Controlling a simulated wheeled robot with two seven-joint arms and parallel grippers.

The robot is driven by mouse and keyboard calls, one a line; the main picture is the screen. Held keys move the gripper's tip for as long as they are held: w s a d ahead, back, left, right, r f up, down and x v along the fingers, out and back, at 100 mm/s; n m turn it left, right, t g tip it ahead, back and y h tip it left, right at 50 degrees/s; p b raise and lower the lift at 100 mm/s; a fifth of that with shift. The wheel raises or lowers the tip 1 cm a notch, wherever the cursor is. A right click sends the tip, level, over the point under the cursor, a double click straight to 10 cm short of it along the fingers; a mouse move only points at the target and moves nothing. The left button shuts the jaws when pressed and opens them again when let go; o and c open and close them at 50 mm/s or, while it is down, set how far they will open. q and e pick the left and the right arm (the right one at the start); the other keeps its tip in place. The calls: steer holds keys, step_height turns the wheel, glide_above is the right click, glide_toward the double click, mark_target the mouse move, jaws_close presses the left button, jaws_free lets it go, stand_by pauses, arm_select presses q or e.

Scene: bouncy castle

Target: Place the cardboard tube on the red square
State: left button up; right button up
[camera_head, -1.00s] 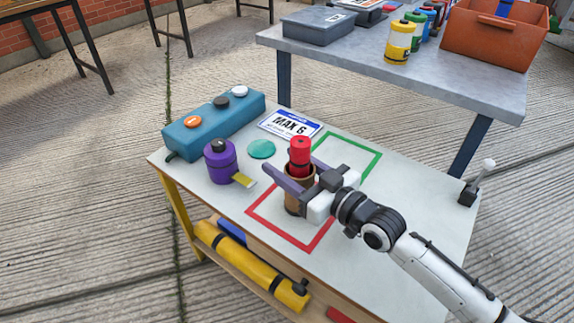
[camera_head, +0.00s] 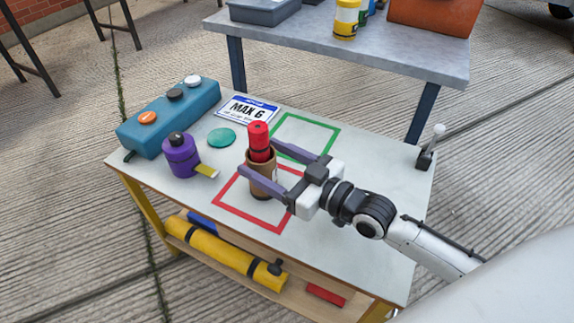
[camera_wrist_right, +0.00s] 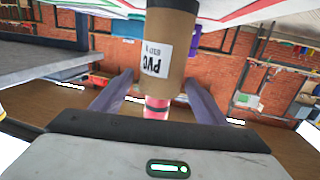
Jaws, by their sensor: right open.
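The brown cardboard tube (camera_head: 262,182) stands upright on the table inside the red square outline (camera_head: 243,213). A red cylinder (camera_head: 258,136) sticks out of its top. My right gripper (camera_head: 256,157) is open, with its purple fingers on either side of the tube's upper part and its palm to the right. In the right wrist view the tube (camera_wrist_right: 168,35) appears upside down with a white PVC label, beyond and between the spread fingertips (camera_wrist_right: 158,80). The red cylinder shows pinkish there (camera_wrist_right: 157,108). My left gripper is not in view.
A purple canister (camera_head: 181,157), teal disc (camera_head: 221,138), teal button box (camera_head: 170,116) and MAX 6 plate (camera_head: 247,110) lie left and behind. A green square (camera_head: 326,125) is empty behind the tube. A lever (camera_head: 428,148) stands at the right edge.

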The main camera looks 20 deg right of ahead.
steer(key=v, duration=0.5)
steer(key=shift+p, duration=0.35)
steer(key=shift+s+d+r, duration=0.1)
steer(key=shift+s+d, duration=0.2)
steer(key=shift+s, duration=0.3)
steer(key=shift+s+d, duration=0.1)
